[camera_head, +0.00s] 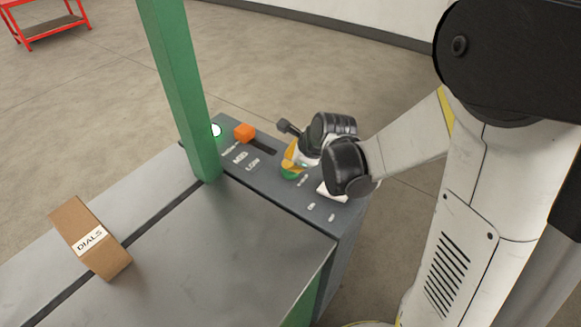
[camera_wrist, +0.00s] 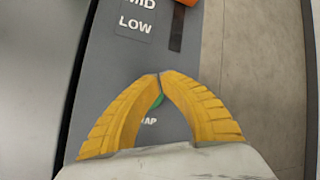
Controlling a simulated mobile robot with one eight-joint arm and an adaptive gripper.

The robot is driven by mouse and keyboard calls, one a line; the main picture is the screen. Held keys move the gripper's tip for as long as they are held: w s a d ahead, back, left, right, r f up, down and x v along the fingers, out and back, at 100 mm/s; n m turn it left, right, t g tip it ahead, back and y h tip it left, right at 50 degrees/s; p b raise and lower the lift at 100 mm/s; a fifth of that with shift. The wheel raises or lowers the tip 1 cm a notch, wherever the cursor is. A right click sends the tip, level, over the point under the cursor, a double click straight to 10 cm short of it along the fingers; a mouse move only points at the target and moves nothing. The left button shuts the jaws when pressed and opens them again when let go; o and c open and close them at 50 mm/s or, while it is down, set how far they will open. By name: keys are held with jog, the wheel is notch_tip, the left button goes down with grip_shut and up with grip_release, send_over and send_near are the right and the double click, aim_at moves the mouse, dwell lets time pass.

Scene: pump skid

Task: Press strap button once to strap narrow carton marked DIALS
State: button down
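The narrow brown carton (camera_head: 90,238) with a white DIALS label lies on the grey table top at the left of the head view, across a dark slot. The green strap button (camera_head: 291,175) is on the dark control panel, and my gripper (camera_head: 290,163) is right over it. In the wrist view the yellow fingertips of my gripper (camera_wrist: 159,76) meet, with nothing held. The green button (camera_wrist: 157,101) shows partly between the fingers, above a label ending in "AP". Whether the fingertips touch the button cannot be told.
An orange slider knob (camera_head: 244,132) sits on the panel (camera_head: 325,222) beside the MID and LOW labels. A green post (camera_head: 178,85) rises by the panel, near a lit round lamp (camera_head: 216,130). A red cart (camera_head: 45,22) stands far back. The floor around is clear.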

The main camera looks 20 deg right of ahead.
jog(key=shift+r, duration=0.35)
jog(key=shift+r+p, duration=2.15)
jog(key=shift+r, duration=0.4)
